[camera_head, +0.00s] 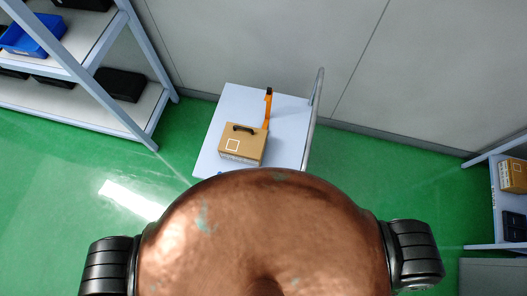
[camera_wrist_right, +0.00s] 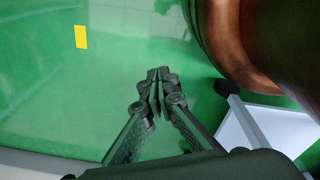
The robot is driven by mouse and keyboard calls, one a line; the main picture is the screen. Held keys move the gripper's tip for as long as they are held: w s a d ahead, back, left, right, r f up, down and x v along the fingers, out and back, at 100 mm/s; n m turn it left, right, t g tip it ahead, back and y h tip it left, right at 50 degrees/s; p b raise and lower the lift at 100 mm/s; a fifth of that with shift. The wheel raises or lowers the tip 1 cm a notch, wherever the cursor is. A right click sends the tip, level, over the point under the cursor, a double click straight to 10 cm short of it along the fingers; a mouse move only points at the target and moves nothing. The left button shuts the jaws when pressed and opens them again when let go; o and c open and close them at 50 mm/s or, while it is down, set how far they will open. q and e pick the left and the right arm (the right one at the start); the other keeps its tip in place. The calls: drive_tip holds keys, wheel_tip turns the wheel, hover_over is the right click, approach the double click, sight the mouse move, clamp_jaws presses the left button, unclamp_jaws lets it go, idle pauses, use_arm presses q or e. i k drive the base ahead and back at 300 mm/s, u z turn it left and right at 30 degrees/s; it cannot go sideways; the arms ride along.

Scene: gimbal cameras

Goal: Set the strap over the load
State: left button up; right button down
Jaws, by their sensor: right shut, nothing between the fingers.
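The load is a brown cardboard box (camera_head: 242,146) with a dark handle on top and a white square marking, resting on a pale platform cart (camera_head: 215,136). An orange strap (camera_head: 267,108) with a dark end lies on the cart just behind the box, running back from the box's far right edge. I cannot tell whether it touches the box. My right gripper (camera_wrist_right: 154,76) is shut and empty in the right wrist view, above green floor, with the cart corner (camera_wrist_right: 285,126) to its right. Neither gripper shows in the head view.
The cart has a grey upright handle (camera_head: 316,110) on its right side. A shelf rack with a blue bin (camera_head: 35,37) and black bins (camera_head: 120,84) stands at the left. Another rack with a box (camera_head: 514,175) stands at the right. A grey wall is behind the cart. Green floor lies open around it.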

sight(269, 96)
drive_tip(key=z, duration=0.35)
drive_tip(key=k, duration=0.75)
drive_tip(key=u, duration=0.85)
drive_tip(key=k, duration=0.65)
drive_tip(key=u, duration=0.75)
drive_tip(key=i, duration=0.65)
drive_tip(key=z, duration=0.75)
drive_tip(key=i, duration=0.65)
drive_tip(key=z, duration=0.7)
